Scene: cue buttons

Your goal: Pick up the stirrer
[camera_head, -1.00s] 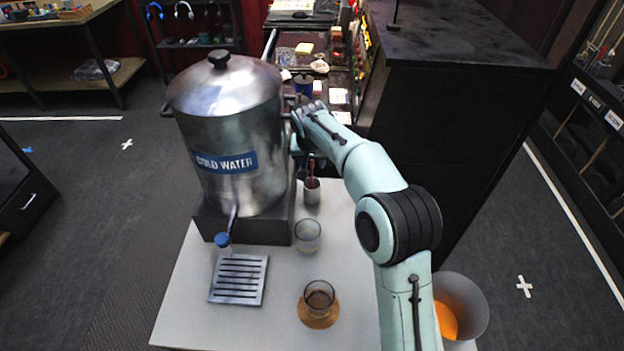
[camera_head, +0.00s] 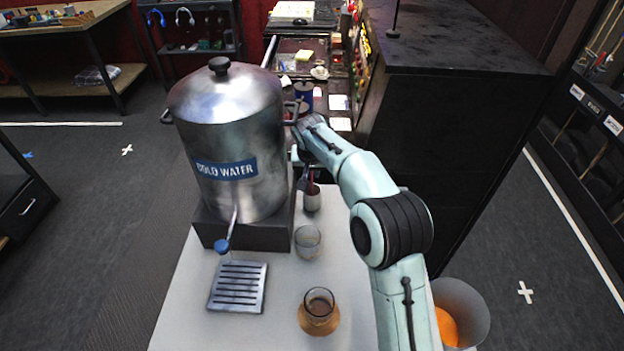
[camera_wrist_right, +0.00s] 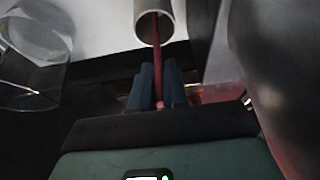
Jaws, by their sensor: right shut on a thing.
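The stirrer is a thin dark red stick (camera_wrist_right: 157,55) that stands up out of a small metal cup (camera_head: 312,202). Its upper part also shows in the head view (camera_head: 313,186). My right gripper (camera_wrist_right: 157,84) is shut on the stick above the cup's rim; in the head view (camera_head: 304,178) it is partly hidden behind my arm. The stick's lower end is inside the cup, whose open rim (camera_wrist_right: 141,22) shows in the wrist view. My left gripper is not in view.
A big steel cold water dispenser (camera_head: 232,120) stands left of the cup, its tap above a slotted drip tray (camera_head: 238,287). An empty glass (camera_head: 307,242) and a brown drink (camera_head: 319,303) on a coaster stand in front. A grey bin (camera_head: 474,310) is at right.

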